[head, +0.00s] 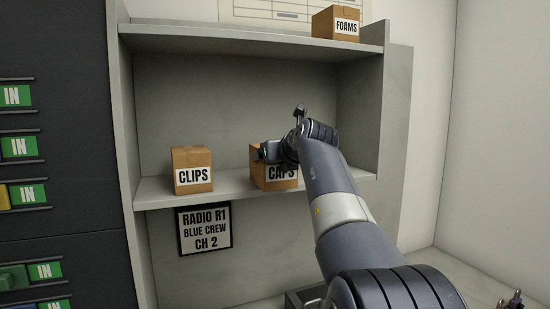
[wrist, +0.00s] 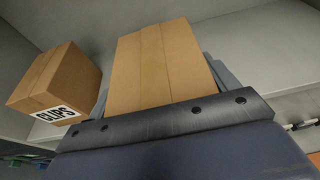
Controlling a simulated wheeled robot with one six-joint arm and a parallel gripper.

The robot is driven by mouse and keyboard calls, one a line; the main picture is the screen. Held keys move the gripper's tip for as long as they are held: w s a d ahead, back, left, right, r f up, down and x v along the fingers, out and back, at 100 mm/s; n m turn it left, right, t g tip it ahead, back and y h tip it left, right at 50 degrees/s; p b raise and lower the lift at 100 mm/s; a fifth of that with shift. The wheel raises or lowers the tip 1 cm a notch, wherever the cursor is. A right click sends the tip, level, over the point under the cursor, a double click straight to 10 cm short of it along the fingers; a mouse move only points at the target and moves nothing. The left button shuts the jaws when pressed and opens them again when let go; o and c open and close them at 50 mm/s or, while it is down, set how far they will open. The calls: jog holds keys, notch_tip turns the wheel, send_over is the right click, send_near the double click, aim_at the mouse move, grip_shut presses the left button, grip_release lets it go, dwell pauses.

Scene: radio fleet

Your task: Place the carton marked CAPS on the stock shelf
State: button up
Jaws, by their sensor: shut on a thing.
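The carton marked CAPS (head: 268,180) is brown cardboard with a white label, partly hidden behind my gripper in the head view. It is upright at the stock shelf's middle board (head: 235,187), to the right of the CLIPS carton. I cannot tell whether it rests on the board or is just above it. My gripper (head: 272,152) is shut on the CAPS carton. In the wrist view the carton (wrist: 155,65) stands between the two fingers of my gripper (wrist: 160,85).
The CLIPS carton (head: 192,170) stands left of CAPS, with a gap between them; it also shows in the wrist view (wrist: 58,82). A sign (head: 204,229) hangs below the middle board. Free board lies right of CAPS.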

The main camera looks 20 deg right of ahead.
jog(key=shift+f, duration=0.15)
jog(key=shift+f, duration=0.1)
jog(key=o, duration=1.2)
jog(key=shift+f, duration=0.1)
jog(key=shift+s+r, duration=0.1)
jog(key=shift+r, duration=0.1)
jog(key=b+v, duration=0.2)
jog(key=v, duration=0.9)
jog(key=shift+s, duration=0.4)
jog(key=shift+w+r, duration=0.1)
